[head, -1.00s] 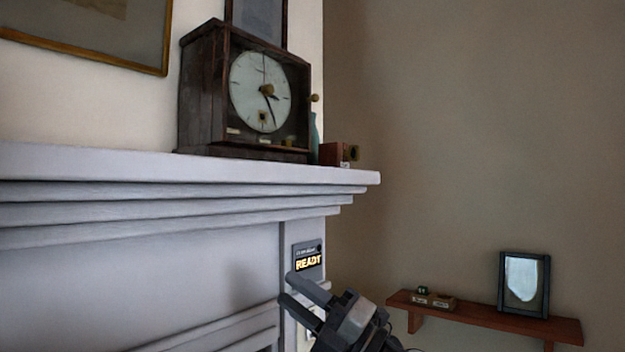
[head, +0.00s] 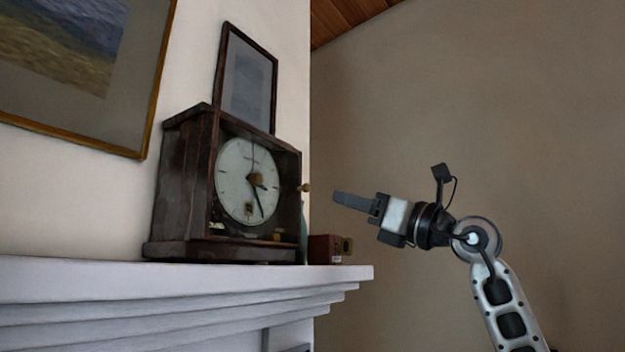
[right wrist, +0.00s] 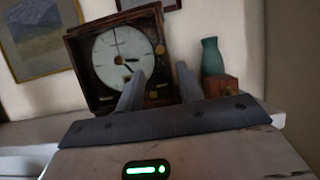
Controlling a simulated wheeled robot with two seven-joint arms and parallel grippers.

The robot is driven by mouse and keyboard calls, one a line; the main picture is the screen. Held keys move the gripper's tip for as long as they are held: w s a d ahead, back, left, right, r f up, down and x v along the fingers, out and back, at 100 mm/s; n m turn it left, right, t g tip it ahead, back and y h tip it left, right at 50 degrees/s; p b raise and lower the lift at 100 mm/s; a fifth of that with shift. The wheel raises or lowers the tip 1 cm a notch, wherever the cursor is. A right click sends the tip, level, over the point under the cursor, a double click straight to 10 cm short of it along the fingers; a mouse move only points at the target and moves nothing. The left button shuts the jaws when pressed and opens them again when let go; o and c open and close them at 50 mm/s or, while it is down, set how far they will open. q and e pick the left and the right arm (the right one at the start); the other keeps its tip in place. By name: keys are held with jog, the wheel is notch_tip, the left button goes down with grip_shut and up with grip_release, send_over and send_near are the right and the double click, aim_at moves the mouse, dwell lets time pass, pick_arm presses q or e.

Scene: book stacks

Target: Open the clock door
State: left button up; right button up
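The clock (head: 182,185) is a dark wooden case on the mantel, with a white round dial (head: 240,195) behind its front. Its front door looks shut. A small round brass-coloured knob (head: 305,187) stands out at the front's right edge. My right gripper (head: 336,197) is just right of this knob, apart from it, fingers pointing left. In the right wrist view, the clock (right wrist: 88,75) lies ahead, and the two fingers of my right gripper (right wrist: 160,82) are spread with nothing between them. The fingers hide the clock's lower right part. My left gripper is not in view.
The white mantel (head: 180,285) ends right of the clock. A small reddish-brown box (head: 325,248) and a teal vase (right wrist: 211,57) stand beside the clock. A dark-framed picture (head: 247,80) is above it, and a gold-framed one (head: 150,110) hangs left. The space right of the mantel is open.

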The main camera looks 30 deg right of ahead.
aim_at(308, 188)
jog(key=p+x, duration=0.3)
jog(key=x, duration=0.5)
jog(key=shift+a+r, duration=0.1)
jog(key=shift+r, duration=0.1)
jog(key=shift+w+a, duration=0.2)
jog(key=shift+w, duration=0.4)
grip_shut()
